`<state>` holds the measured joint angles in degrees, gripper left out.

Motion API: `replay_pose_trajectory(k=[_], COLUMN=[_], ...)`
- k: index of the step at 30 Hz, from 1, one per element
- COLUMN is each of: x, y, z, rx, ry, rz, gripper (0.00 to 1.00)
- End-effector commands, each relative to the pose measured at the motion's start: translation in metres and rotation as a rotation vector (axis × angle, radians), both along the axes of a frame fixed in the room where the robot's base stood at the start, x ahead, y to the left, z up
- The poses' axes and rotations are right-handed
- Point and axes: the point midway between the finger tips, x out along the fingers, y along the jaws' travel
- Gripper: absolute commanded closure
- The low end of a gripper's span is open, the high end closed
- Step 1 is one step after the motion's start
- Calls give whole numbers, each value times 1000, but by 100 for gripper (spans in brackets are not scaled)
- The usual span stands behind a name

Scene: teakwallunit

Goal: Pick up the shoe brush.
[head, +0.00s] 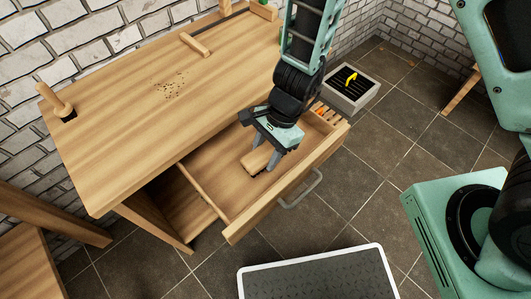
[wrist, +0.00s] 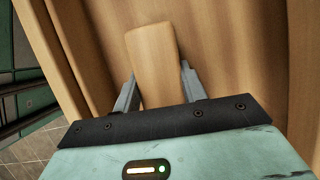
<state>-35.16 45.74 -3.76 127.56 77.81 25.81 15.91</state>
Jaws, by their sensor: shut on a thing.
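The shoe brush (head: 257,160), as far as I can tell, is a pale wooden, rounded block in the open drawer (head: 243,232). Its bristles are hidden. In the wrist view the wooden block (wrist: 152,52) stands between the two grey fingers. My gripper (head: 264,158) reaches down into the drawer from above and is shut on it. One end of the block sticks out to the left of the fingers in the head view. I cannot tell whether it still touches the drawer floor.
A wooden divider (head: 203,190) crosses the drawer, and the drawer's front has a metal handle (head: 301,190). On the desk top (head: 130,120) are a dark-bristled brush (head: 60,107), a wooden piece (head: 195,44) and brown crumbs (head: 172,84). A grey box (head: 347,98) and a mat (head: 318,278) lie on the floor.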

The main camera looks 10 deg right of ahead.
Motion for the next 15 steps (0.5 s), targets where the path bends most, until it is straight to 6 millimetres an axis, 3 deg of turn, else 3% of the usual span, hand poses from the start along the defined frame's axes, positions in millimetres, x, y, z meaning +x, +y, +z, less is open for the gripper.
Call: replay_pose_trajectory(k=[7,15], x=[0,1], y=[0,1], z=[11,68], rx=[-1,3], ry=[-2,-3], rz=[1,2], gripper=[82,82])
